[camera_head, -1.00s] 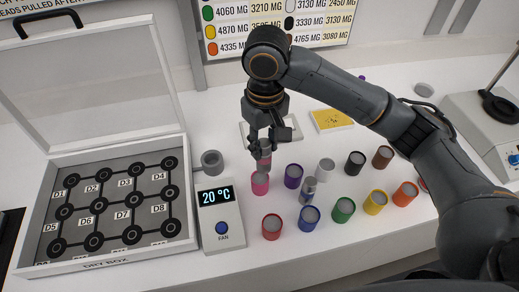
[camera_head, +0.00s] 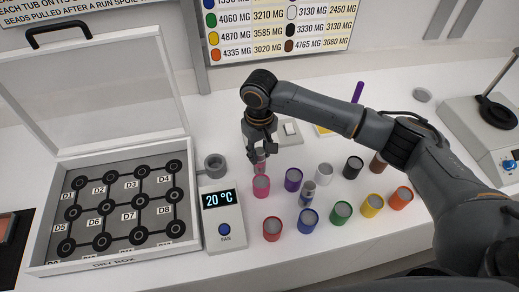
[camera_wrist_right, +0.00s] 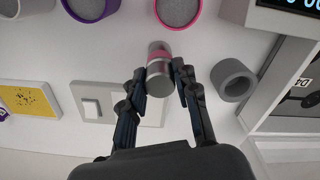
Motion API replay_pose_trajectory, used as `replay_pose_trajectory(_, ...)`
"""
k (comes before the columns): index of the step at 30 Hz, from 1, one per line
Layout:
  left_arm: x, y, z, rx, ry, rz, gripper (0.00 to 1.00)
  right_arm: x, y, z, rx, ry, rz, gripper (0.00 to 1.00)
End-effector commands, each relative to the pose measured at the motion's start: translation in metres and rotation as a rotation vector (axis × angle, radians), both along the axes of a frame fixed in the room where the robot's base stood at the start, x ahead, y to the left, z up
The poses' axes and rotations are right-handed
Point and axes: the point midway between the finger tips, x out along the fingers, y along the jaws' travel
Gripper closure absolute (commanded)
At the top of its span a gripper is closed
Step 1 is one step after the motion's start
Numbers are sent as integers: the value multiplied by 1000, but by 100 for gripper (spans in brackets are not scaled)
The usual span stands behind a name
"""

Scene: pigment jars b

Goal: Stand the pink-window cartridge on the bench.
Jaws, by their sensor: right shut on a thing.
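The pink-window cartridge (camera_head: 260,164), a small grey cylinder with a pink band, is in my right gripper (camera_head: 260,155), just behind the pink jar (camera_head: 261,187). In the right wrist view the cartridge (camera_wrist_right: 159,62) sits between the two fingers (camera_wrist_right: 162,88), which are shut on it. Its pink band and grey end stick out past the fingertips. It looks roughly upright in the head view. I cannot tell whether its lower end touches the white bench (camera_head: 170,262). My left gripper is not in view.
Several jars stand to the right, with a blue-grey cartridge (camera_head: 307,191) among them. A grey ring holder (camera_head: 214,166), the fan unit (camera_head: 222,213) and the open dry box (camera_head: 105,263) are left. A white switch plate (camera_head: 290,130) lies behind the gripper.

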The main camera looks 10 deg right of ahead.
Motion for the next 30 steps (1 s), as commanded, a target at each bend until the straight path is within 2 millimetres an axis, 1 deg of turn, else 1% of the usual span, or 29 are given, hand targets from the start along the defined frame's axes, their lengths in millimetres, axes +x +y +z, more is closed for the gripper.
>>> replay_pose_trajectory(5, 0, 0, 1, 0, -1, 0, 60, 0, 0, -2, 1, 0, 0, 100)
replay_pose_trajectory(6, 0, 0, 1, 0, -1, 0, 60, 0, 0, -2, 0, -1, 0, 66)
replay_pose_trajectory(9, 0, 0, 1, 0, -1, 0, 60, 0, 0, -2, 0, -1, 0, 47)
replay_pose_trajectory(17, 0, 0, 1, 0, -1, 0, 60, 0, 0, -2, 0, -1, 0, 47)
replay_pose_trajectory(20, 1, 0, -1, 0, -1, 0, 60, 0, 0, 1, 1, -2, 0, 47)
replay_pose_trajectory(23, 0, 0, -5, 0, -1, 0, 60, 1, 1, 11, 2, -3, 0, 47)
replay_pose_trajectory(26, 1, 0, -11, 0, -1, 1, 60, 1, 1, 29, 3, -5, 1, 47)
replay_pose_trajectory(30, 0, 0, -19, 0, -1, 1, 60, 1, 1, 60, 3, -5, 0, 47)
